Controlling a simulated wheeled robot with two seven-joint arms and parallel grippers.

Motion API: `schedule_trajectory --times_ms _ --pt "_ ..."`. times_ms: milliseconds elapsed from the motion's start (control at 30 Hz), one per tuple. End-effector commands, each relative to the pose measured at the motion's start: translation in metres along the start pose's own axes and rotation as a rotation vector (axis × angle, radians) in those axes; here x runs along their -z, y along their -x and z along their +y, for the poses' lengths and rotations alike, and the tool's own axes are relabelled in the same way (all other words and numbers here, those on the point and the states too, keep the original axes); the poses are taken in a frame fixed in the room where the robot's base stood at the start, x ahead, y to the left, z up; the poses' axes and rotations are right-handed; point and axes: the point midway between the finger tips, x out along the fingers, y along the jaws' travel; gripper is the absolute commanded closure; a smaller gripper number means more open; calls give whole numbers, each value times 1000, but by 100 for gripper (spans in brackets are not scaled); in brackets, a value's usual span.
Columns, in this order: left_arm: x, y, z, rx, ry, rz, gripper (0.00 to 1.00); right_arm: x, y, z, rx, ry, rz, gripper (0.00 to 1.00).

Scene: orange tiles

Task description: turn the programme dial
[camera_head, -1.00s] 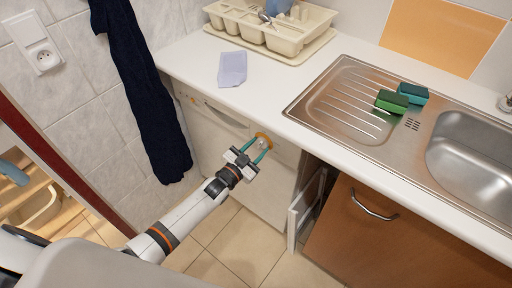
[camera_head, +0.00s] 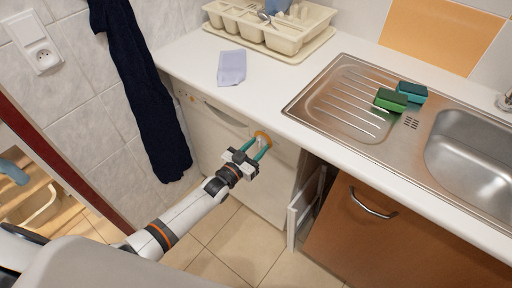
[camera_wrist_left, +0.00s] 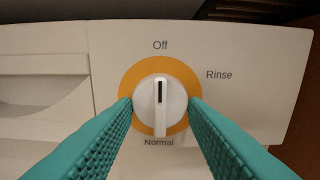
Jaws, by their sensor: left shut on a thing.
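The programme dial (camera_head: 263,136) is on the front panel of the white appliance (camera_head: 208,128) below the counter. In the left wrist view the dial (camera_wrist_left: 160,97) is a white knob on an orange disc, with a raised ridge and a black mark on its upper half. The ridge runs upright, its lower end by "Normal"; "Off" is above and "Rinse" at upper right. My left gripper (camera_head: 259,148) is shut on the knob, one teal finger on each side; they also show in the wrist view (camera_wrist_left: 160,108). My right gripper is not in view.
The counter (camera_head: 260,105) overhangs the panel. A narrow white door (camera_head: 297,212) stands open beside a brown cabinet (camera_head: 350,225). A dark towel (camera_head: 145,95) hangs on the left wall. Above are a steel sink (camera_head: 470,150), sponges (camera_head: 392,100) and a cutlery tray (camera_head: 285,35).

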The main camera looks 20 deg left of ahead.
Motion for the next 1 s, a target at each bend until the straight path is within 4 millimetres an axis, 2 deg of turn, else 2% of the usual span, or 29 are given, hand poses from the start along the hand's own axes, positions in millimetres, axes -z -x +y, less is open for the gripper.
schedule_trajectory --times_ms 100,133,233,267,533,633,767,1000 --pt "2 1 0 0 2 4 83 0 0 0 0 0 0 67" --pt "2 1 0 0 2 4 59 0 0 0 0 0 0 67" --pt "1 0 0 0 2 3 43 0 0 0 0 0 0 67" --pt "1 0 0 0 1 3 40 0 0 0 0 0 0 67" --pt "0 1 0 0 0 1 40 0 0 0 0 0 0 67" --pt "1 7 0 0 0 1 40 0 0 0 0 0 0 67" --pt "1 28 0 1 0 4 40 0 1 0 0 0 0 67" --pt "2 81 0 0 0 6 40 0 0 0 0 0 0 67"
